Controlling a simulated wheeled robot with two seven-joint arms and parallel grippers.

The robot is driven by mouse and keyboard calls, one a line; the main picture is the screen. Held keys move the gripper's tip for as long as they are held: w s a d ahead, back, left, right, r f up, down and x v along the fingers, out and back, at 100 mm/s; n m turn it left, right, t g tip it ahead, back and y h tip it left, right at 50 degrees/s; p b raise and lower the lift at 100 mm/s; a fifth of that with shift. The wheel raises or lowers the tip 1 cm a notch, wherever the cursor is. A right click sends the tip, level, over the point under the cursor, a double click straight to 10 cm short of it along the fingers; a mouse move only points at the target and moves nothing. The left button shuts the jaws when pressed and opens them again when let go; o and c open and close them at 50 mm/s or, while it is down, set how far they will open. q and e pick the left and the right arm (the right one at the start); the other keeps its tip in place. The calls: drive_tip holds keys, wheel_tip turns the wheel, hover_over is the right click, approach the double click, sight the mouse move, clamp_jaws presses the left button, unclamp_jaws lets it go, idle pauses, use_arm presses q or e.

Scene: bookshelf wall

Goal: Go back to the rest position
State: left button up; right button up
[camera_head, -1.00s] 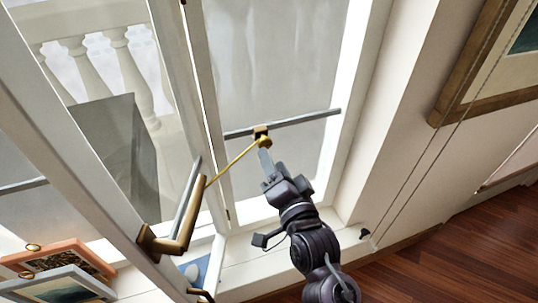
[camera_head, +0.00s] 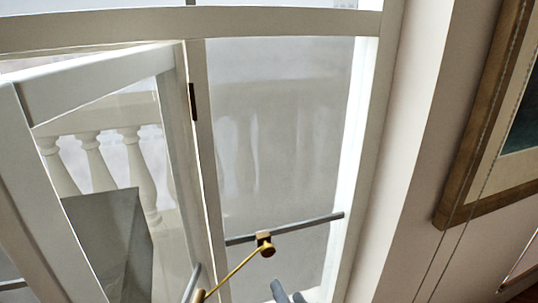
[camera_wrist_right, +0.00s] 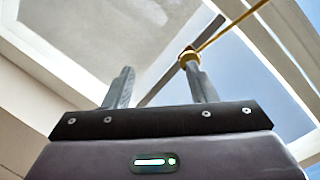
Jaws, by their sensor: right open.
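A thin yellow rod (camera_head: 232,276) runs from the knob down left to a brass handle end (camera_head: 199,296). My left gripper is not in view.
A hinged window sash (camera_head: 95,87) stands open at the left, with a balustrade beyond. A grey bar (camera_head: 315,222) crosses the pane beside it. A framed picture (camera_head: 480,150) hangs on the right wall, with thin cords in front.

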drive_tip(key=s+d+f+n+g+h, duration=0.5)
drive_tip(key=s+d+f+n+g, duration=0.3)
drive_tip(key=s+d+f+g, duration=0.6)
wheel_tip(320, 180, down, 26)
drive_tip(key=t, duration=0.1)
drive_tip(key=s+d+f, duration=0.2)
drive_tip(key=s+f, duration=0.8)
drive_tip(key=s+d+f+g, duration=0.1)
drive_tip(key=s+d+f, duration=0.1)
drive_tip(key=s+f, duration=0.7)
drive_tip(key=shift+s+d+f, duration=0.25)
drive_tip(key=shift+s+f, duration=0.1)
drive_tip(key=shift+s, duration=0.45)
